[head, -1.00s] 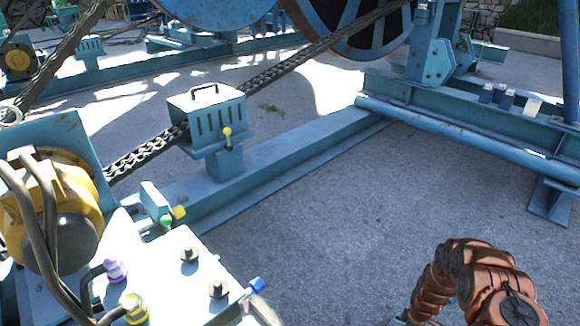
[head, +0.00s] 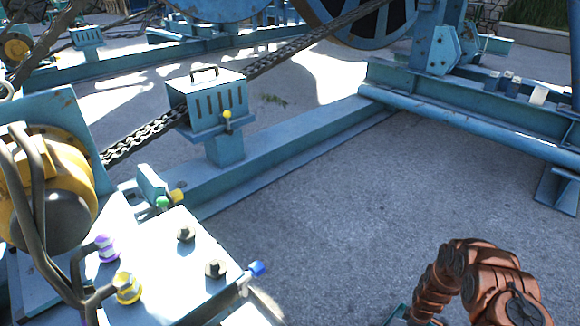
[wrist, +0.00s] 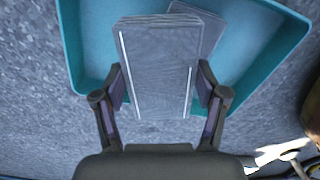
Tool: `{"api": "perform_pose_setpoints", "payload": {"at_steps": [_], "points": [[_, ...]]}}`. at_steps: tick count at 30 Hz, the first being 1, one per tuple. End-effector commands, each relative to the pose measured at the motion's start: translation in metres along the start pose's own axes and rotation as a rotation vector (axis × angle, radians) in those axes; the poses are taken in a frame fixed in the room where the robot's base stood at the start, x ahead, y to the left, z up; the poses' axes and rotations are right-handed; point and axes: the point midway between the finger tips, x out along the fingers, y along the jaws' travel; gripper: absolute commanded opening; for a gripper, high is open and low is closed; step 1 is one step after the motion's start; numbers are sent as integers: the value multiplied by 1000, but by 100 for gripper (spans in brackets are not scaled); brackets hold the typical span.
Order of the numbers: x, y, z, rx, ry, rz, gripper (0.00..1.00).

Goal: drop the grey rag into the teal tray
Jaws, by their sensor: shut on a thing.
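The grey rag (wrist: 155,70), a folded pad with a pale stripe along each side, is between the fingers of my gripper (wrist: 160,88) in the wrist view. My gripper is shut on it. The teal tray (wrist: 280,50) lies behind the rag, with its rim to the left and right. The rag's upper part overlaps the tray, and its lower end reaches past the near rim in the picture. Another grey flat piece (wrist: 208,30) shows behind the rag over the tray; I cannot tell whether it is separate. My gripper is out of the head view.
In the head view, a blue steel frame (head: 290,145) crosses the paved ground. A pale control box (head: 165,265) with coloured knobs stands at the lower left, beside a yellow motor (head: 45,190). A chain (head: 150,135) runs diagonally. The paving (head: 340,220) at centre right is clear.

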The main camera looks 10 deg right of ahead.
Motion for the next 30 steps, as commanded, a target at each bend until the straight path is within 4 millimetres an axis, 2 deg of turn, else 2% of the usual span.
{"api": "perform_pose_setpoints", "payload": {"at_steps": [10,11,18,30], "points": [[3,0,0,0,0,0,39],[3,0,0,0,0,0,74],[3,0,0,1,0,0,99],[2,0,0,0,0,1,100]]}}
